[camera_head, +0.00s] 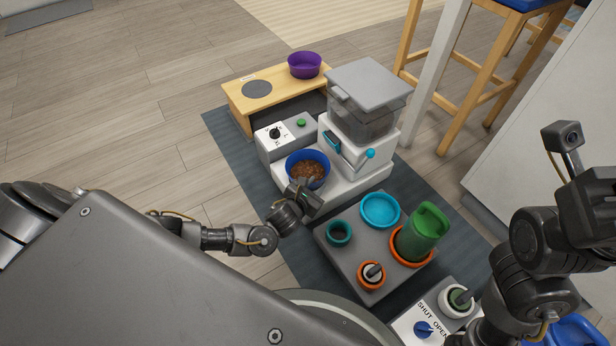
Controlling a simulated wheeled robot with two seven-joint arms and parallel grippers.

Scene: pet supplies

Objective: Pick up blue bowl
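The blue bowl (293,166) holds brown kibble and stands upright on the white base of the feeder machine (360,125), in front of its dispenser. My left gripper (309,198) is at the bowl's near rim, at the lower edge of the bowl in the picture. Its fingers are small and dark, and I cannot tell whether they are open or touch the rim. My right arm comes in at the right edge. Its gripper (592,205) is far from the bowl, and its fingers cannot be made out.
A wooden stand (240,98) with a purple bowl (304,66) is behind. A grey tray (340,262) in front holds a light-blue bowl (380,210), a green container (424,232) and small round holders. A shut/open dial box (424,328) is nearby. Stools stand at the back right.

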